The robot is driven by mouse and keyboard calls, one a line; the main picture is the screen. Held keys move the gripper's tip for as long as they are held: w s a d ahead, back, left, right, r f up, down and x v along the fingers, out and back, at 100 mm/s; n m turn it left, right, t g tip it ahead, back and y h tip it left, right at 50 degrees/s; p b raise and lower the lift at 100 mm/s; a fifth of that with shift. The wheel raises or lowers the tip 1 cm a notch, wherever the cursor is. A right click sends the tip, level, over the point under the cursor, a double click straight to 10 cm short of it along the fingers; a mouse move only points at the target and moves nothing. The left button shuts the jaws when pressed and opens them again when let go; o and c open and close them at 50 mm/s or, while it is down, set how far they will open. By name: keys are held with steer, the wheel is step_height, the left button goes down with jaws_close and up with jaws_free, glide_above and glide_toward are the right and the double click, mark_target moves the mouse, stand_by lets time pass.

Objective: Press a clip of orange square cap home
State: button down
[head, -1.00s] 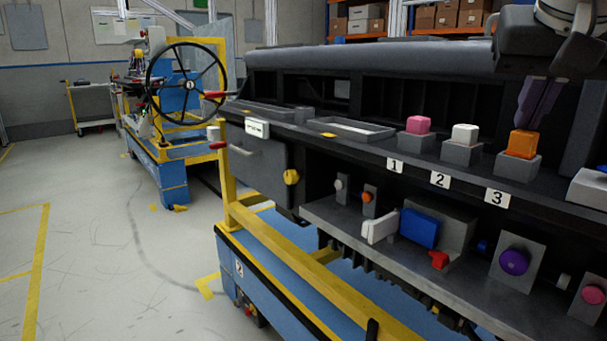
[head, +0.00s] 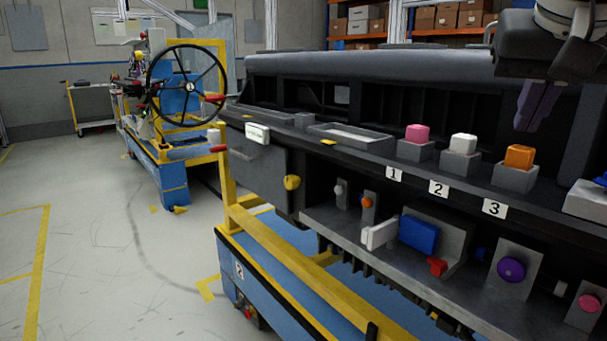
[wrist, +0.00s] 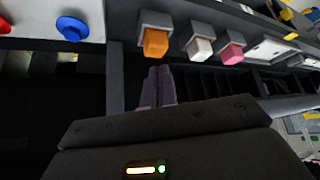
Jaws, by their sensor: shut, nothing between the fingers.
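The orange square cap (head: 519,156) sits upright in its grey square holder (head: 515,178) above label 3. It also shows in the wrist view (wrist: 155,43), with its grey holder (wrist: 156,20) behind it. My gripper (head: 523,127) is shut and empty, its purple-grey fingers pointing down above the orange cap with a small gap visible. In the wrist view the fingertips (wrist: 159,68) appear close to the cap's near face. Any clip on the cap is too small to make out, and how deep the cap sits cannot be told.
A white cap (head: 463,144) and a pink cap (head: 417,133) stand in similar holders to the left. A box with a blue button (wrist: 72,28) is on the other side. The lower shelf holds a blue block (head: 419,235) and a purple knob (head: 511,270).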

step_height(320, 180, up, 4)
steer(key=shift+f+p, duration=0.1)
steer(key=shift+p, duration=0.55)
step_height(320, 180, up, 3)
steer(key=shift+f, duration=0.15)
steer(key=shift+s, duration=0.1)
